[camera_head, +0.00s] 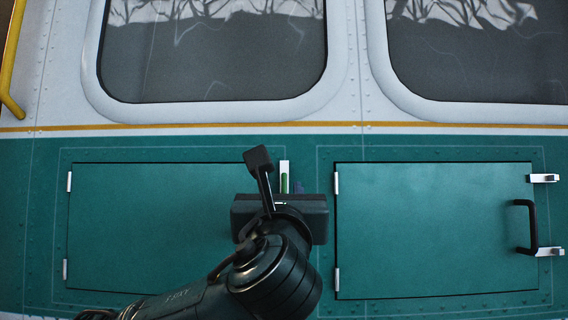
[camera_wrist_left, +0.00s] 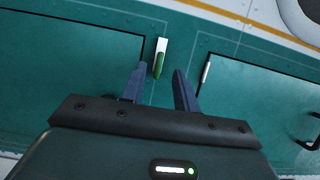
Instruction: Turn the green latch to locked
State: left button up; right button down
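The green latch (camera_head: 284,184) sits on the narrow teal strip between two hatch panels, with a pale upright plate at its top. In the left wrist view the green handle (camera_wrist_left: 158,66) runs down from the pale plate, roughly in line with it. My left gripper (camera_head: 287,190) is in front of the latch and partly covers its lower part in the head view. In the left wrist view its two dark blue fingers (camera_wrist_left: 160,72) are apart, one on each side of the handle's line. I see no contact; depth is hard to tell. My right gripper is not in view.
A teal hatch panel (camera_head: 150,215) lies left of the latch, and another (camera_head: 430,225) lies right, with a black handle (camera_head: 527,226) and silver catches. Two windows (camera_head: 212,50) are above. A yellow rail (camera_head: 12,70) is at the far left.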

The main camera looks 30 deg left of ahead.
aim_at(284, 178)
pick_arm(q)
jog(key=p+x, duration=0.1)
jog(key=x, duration=0.5)
jog(key=shift+w+a+r+p, duration=0.15)
jog(key=shift+w+p, duration=0.15)
grip_shut()
